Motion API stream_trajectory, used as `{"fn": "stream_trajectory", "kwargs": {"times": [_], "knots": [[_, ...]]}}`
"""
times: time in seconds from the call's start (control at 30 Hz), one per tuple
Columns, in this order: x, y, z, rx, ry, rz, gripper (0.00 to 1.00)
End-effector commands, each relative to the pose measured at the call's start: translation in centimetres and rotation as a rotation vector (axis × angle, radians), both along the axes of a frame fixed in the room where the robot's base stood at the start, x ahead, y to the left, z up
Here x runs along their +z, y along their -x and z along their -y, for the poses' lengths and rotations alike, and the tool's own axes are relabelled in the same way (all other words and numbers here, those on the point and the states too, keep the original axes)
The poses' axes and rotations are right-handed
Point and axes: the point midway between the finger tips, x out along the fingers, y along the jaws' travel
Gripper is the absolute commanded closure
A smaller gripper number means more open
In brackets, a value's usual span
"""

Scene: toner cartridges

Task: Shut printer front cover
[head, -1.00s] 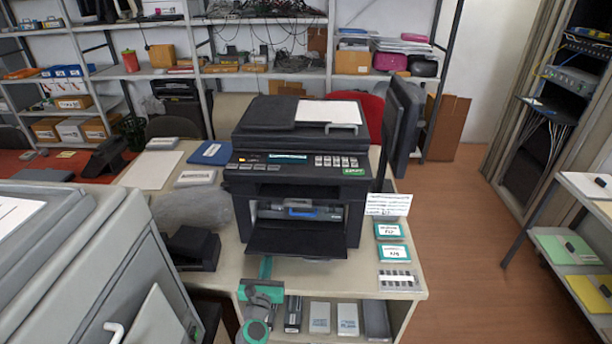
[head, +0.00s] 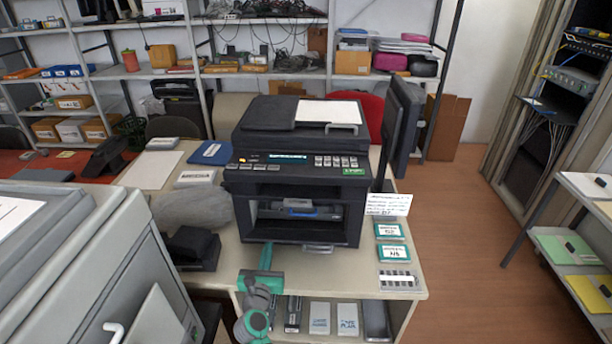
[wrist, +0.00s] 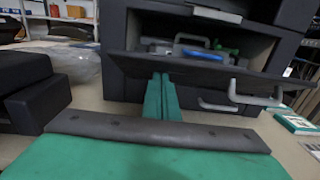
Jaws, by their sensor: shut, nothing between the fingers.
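The black printer (head: 296,170) stands on the desk. Its front cover (head: 300,232) is tilted up but not closed; in the wrist view the cover (wrist: 205,82) leans across the lower part of the opening. A dark cartridge with a blue part (head: 312,211) shows inside, also in the wrist view (wrist: 203,53). My gripper (head: 266,256) is shut and empty, in front of the cover's left part. In the wrist view its green fingertips (wrist: 160,82) are at the cover's outer face; I cannot tell if they touch. Light grey handles (wrist: 240,101) show to their right.
A dark device (head: 192,248) and a grey bag-like item (head: 192,208) lie left of the printer. Green-labelled boxes (head: 393,241) and a sign (head: 387,204) stand at the right. A shelf under the desktop holds several boxes (head: 347,318).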

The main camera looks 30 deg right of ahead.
Motion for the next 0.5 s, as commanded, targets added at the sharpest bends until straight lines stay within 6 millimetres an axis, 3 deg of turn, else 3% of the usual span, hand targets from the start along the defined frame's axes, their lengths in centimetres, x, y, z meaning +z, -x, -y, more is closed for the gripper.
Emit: {"fn": "stream_trajectory", "kwargs": {"times": [0.5], "knots": [[1.05,-0.41,0.23,0.001,0.001,0.002,1.0]]}}
